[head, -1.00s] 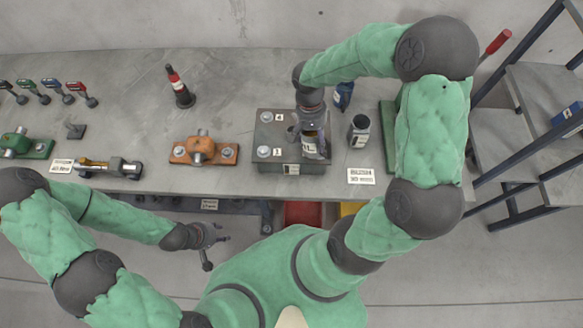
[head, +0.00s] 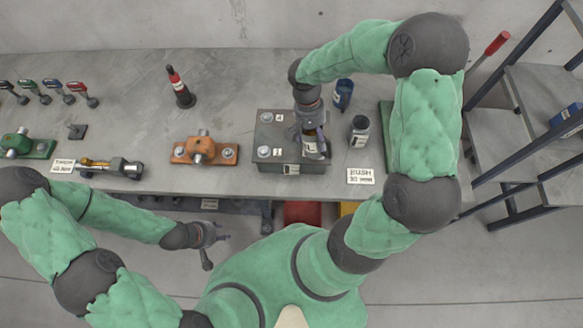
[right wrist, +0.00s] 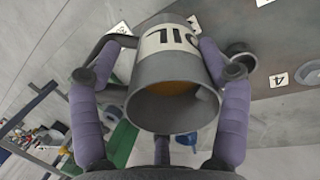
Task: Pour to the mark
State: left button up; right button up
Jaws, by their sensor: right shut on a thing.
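A grey metal container with a white "OIL" label (right wrist: 168,38) is in my right gripper (right wrist: 160,85). In the right wrist view its round mouth faces the camera, with amber liquid inside. The head view shows the container (head: 310,142) tilted above the right part of a grey box (head: 283,130) with numbered bolts. My right gripper (head: 311,122) is shut around it. No mark for the liquid can be made out. My left gripper (head: 217,245) is empty in front of the bench, fingers apart.
A metal cup (head: 360,129) with a label and a blue bottle (head: 343,93) stand right of the box. A white card (head: 361,176) lies at the front edge. An orange fixture (head: 204,149) is left of the box. A red-topped black cone (head: 179,88) stands further back.

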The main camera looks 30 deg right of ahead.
aim_at(315, 131)
jog(key=shift+r+g+p, duration=0.35)
jog(key=shift+g+p, duration=0.05)
dwell(1.0)
jog(key=shift+r, duration=0.15)
jog(key=shift+r+g+h+p, duration=0.3)
jog(key=shift+r+g+p, duration=0.25)
jog(key=shift+g+p, duration=0.3)
dwell(1.5)
jog(key=shift+r, duration=0.15)
jog(key=shift+w, duration=0.1)
jog(key=shift+w+r+g+h+p, duration=0.15)
jog(key=shift+r+g+h+p, duration=0.15)
jog(key=shift+r+g+p, duration=0.65)
dwell(2.1)
jog(key=shift+w+g, duration=0.1)
jog(key=shift+g, duration=0.2)
jog(key=shift+a, duration=0.1)
dwell(0.3)
